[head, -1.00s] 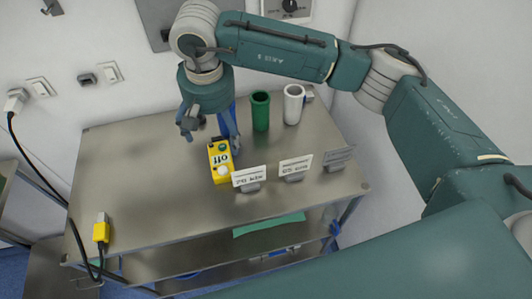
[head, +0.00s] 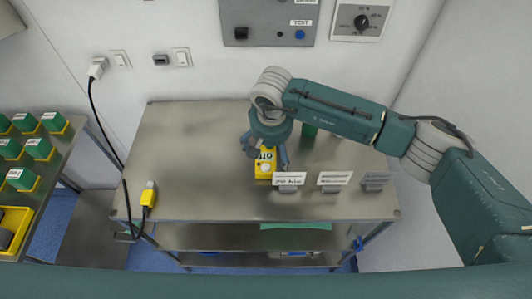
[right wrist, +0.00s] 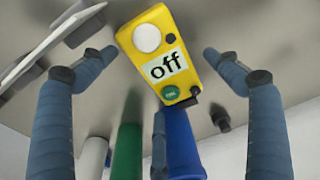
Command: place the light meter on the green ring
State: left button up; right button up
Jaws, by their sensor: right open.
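The light meter appears to be the yellow box (head: 264,170) with a white dome, an "off" label and a green button. It lies on the metal table and also shows in the right wrist view (right wrist: 151,40). My right gripper (head: 265,152) is above it, pointing down. In the right wrist view its fingers (right wrist: 159,55) are open on either side of the meter, with gaps to both. A green cylinder (head: 309,130) stands behind, partly hidden by my arm. I cannot make out a green ring. My left gripper is out of view.
A blue cylinder (right wrist: 183,140) and a white cylinder (right wrist: 94,158) stand near the green one (right wrist: 127,150). Several label stands, one white (head: 289,179), line the table's front edge.

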aim_at(270, 154)
jog(key=shift+f, duration=0.25)
jog(key=c, duration=1.6)
jog(key=shift+o, duration=0.2)
jog(key=shift+r+b, duration=0.3)
jog(key=shift+b, duration=0.4)
notch_tip(270, 154, up, 11)
jog(key=b, duration=0.3)
jog(key=s+b, duration=0.6)
jog(key=s, duration=1.4)
